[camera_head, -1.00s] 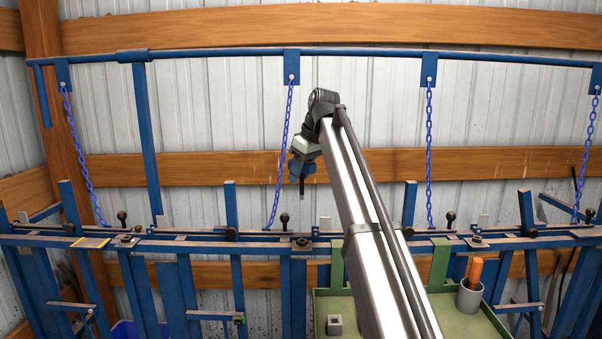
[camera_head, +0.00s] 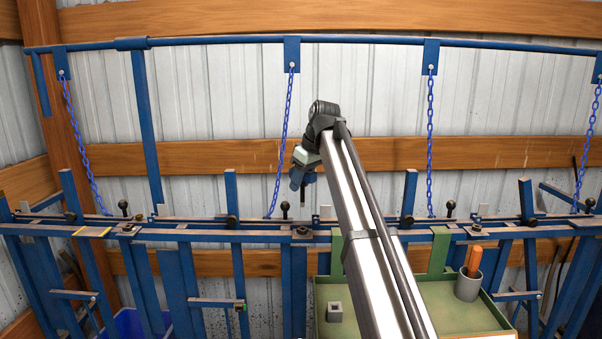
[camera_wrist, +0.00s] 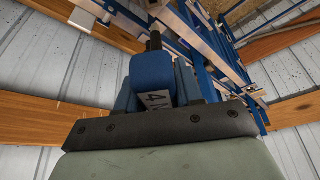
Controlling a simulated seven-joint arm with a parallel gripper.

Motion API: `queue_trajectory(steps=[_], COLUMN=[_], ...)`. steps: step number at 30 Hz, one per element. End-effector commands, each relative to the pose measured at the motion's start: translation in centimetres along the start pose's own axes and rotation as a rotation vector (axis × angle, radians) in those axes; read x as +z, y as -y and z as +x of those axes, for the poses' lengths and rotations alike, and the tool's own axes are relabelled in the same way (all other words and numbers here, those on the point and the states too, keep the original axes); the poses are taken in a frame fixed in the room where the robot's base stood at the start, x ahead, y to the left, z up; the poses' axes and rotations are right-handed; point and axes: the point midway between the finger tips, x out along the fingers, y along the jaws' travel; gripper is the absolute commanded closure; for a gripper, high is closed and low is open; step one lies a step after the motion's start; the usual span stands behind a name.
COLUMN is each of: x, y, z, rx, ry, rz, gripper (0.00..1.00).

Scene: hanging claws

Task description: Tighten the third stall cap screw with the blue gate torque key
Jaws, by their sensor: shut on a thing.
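My gripper (camera_head: 302,172) is shut on a blue torque key (camera_wrist: 152,78), whose label reads partly "4 N". In the head view, the key's blue body (camera_head: 299,180) hangs below the gripper, with its dark bit pointing down. The bit is above a cap screw (camera_head: 303,231) on the blue rail, and a gap shows between them in the picture. Other cap screws show at the left (camera_head: 127,227) and at the right (camera_head: 476,228). I cannot tell by number which screw is the third.
Blue chains (camera_head: 283,140) hang from the top bar (camera_head: 350,40) to the stalls. Black-knobbed levers (camera_head: 285,207) stand behind the rail. A green tray (camera_head: 430,302) at front right holds a grey cup (camera_head: 468,287) with an orange-handled tool and a small grey block (camera_head: 334,311).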

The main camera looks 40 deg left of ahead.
Motion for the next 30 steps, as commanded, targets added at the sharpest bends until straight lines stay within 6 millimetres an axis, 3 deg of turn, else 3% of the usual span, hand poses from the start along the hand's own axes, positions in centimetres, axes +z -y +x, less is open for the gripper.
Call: queue_trajectory(steps=[18,30], x=[1.8,2.2], y=[0.0,0.0], z=[4.5,5.5], rx=[0.000,0.000], ry=[0.000,0.000], rz=[-0.001,-0.001], gripper=[1.00,1.00])
